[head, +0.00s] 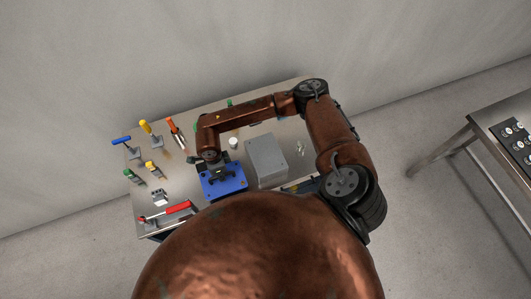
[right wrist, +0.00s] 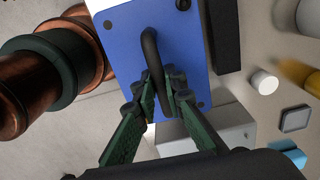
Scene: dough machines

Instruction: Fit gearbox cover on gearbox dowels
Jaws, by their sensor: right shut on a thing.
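The blue gearbox cover (head: 236,185) is a flat plate with dark corner holes and a black bar handle; it also fills the upper middle of the right wrist view (right wrist: 122,42). My right gripper (head: 217,172) is over it, its green-sided fingers (right wrist: 165,88) shut on the black handle (right wrist: 149,48). A grey box (head: 267,158), which looks like the gearbox, stands just right of the cover in the head view. Part of it shows beyond the cover's lower edge in the wrist view (right wrist: 232,135). I cannot tell the cover's height or see any dowels clearly. My left gripper is not in view.
Several coloured-handled tools, among them a blue T-handle (head: 121,141) and an orange-handled one (head: 173,126), lie at the table's left. A red-handled tool (head: 178,207) lies at the front left. A small white cylinder (head: 233,142) stands behind the cover. Another table (head: 480,130) is far right.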

